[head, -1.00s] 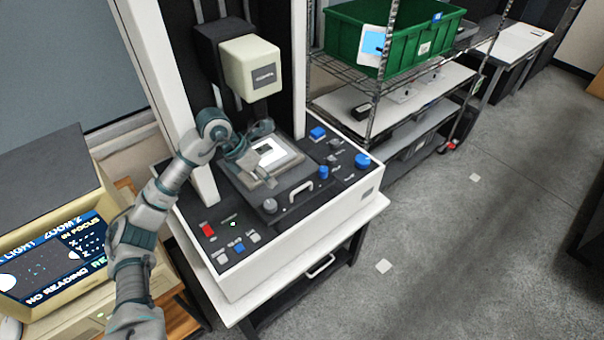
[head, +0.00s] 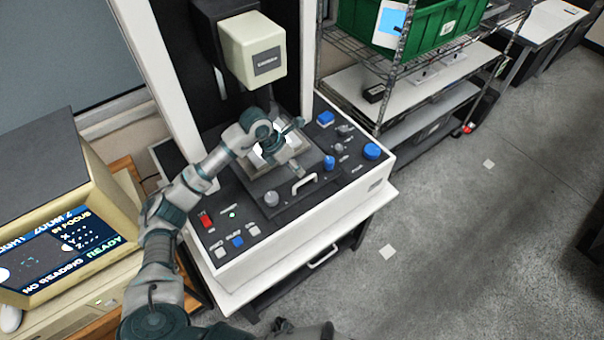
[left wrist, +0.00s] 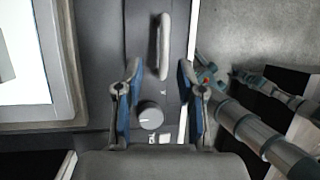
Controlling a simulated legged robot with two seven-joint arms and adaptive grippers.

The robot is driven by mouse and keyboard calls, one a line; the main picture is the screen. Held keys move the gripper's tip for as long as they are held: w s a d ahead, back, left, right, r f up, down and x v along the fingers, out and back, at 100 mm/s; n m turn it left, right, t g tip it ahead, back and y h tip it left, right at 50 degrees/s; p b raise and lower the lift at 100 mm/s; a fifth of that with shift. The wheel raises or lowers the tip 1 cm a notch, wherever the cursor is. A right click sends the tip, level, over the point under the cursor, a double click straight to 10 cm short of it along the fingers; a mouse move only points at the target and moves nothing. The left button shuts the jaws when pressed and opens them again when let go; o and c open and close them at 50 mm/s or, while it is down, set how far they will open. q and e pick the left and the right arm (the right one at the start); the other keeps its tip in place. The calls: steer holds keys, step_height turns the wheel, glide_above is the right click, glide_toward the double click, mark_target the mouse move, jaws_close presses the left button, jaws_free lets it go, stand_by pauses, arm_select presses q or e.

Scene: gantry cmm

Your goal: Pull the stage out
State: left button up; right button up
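The stage (head: 253,192) is a dark plate with a lit pale glass window, set in the top of the white measuring machine. A pale bar handle (head: 304,184) stands at its front edge; it also shows in the left wrist view (left wrist: 164,46). My left gripper (head: 290,142) is over the stage, behind the handle in the head view. In the left wrist view its two blue-lined fingers (left wrist: 160,98) are apart with nothing gripped. The handle lies beyond the fingertips, and a round grey knob (left wrist: 150,115) appears between the fingers. Another arm shows at the right there; its gripper's state is unclear.
The cream optical head (head: 253,50) hangs above the stage. Blue knobs (head: 372,151) and a red switch (head: 206,219) flank it. A monitor (head: 65,250) stands at left, a wire rack with a green bin (head: 415,25) at right. The floor right of the machine is clear.

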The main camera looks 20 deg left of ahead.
mark_target(307, 178)
arm_select(q)
steer(key=x, duration=0.4)
steer(key=shift+d+f, duration=0.2)
steer(key=shift+d, duration=0.15)
steer(key=shift+w+d+f, duration=0.15)
steer(key=shift+d+f, duration=0.3)
steer(key=shift+f, duration=0.1)
steer(key=shift+a, duration=0.3)
jaws_close()
